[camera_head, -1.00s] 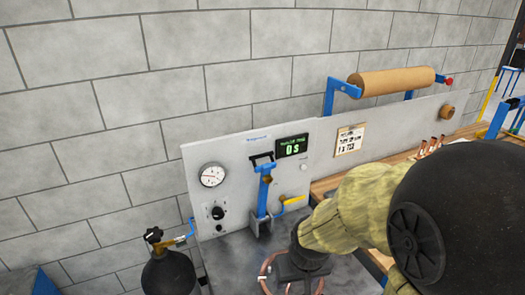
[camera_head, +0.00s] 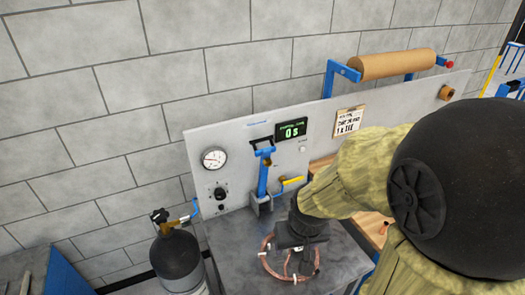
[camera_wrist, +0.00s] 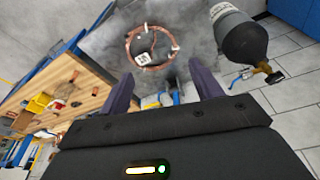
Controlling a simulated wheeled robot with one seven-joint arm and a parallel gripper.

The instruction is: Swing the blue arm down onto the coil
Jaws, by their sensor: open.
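The blue arm (camera_head: 263,178) stands upright against the grey panel, its foot in a grey bracket at the back of the metal bench. The copper coil (camera_head: 270,268) lies flat on the bench in front of it, partly hidden by my gripper. In the wrist view the coil (camera_wrist: 132,50) shows as a ring with a small white tag inside it. My gripper (camera_wrist: 162,85) is open and empty, with the coil beyond its fingertips. A bit of blue and yellow shows between the fingers. In the head view my gripper is over the coil, and its fingertips are hard to make out.
A dark gas cylinder (camera_head: 177,258) stands left of the bench. A wooden bench (camera_wrist: 60,96) adjoins the metal bench.

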